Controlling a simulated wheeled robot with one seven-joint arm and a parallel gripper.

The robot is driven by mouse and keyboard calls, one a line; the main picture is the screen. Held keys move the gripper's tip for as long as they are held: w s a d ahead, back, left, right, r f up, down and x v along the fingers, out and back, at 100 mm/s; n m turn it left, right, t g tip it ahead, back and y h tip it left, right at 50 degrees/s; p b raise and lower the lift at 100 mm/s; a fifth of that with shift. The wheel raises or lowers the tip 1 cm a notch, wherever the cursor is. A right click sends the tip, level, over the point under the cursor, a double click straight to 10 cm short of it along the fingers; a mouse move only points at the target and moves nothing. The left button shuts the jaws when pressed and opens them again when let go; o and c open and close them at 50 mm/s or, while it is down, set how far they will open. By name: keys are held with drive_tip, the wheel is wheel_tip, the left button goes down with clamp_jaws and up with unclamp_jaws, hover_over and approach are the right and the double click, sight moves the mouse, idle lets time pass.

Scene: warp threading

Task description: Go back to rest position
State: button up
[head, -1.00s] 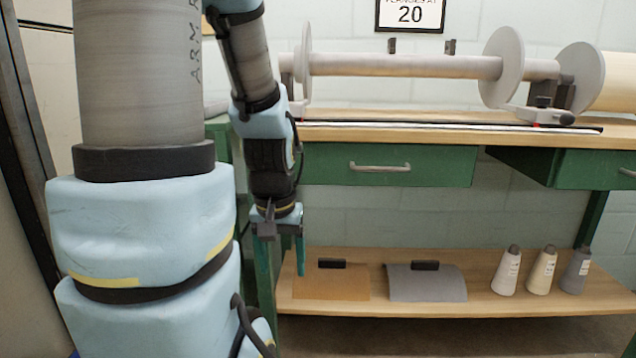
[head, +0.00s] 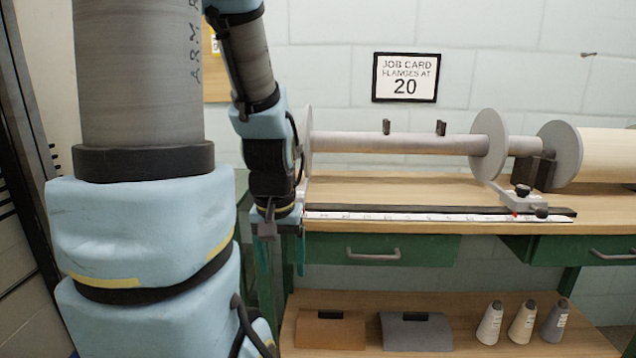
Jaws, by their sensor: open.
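My gripper (head: 283,252) hangs pointing down at the end of my arm, left of the bench's green drawer. Its jaws are open, with nothing seen between them; part of it blends with the green bench leg behind. The wooden bench top (head: 390,188) carries a long grey roller (head: 395,142) with a round flange (head: 489,142) near its right end and another flange (head: 307,145) at its left, partly hidden by my arm. A ruled white scale (head: 400,216) runs along the front edge of the bench.
A grey clamp (head: 520,197) with dark knobs sits at the right end of the scale. The lower shelf (head: 460,318) holds a brown sheet (head: 330,330), a grey sheet (head: 412,333) and three cones (head: 521,322). A job card (head: 406,77) reading "FLANGES AT 20" hangs on the wall.

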wheel_tip(320, 180, up, 15)
drive_tip(key=p, duration=1.3)
drive_tip(key=shift+r, duration=0.2)
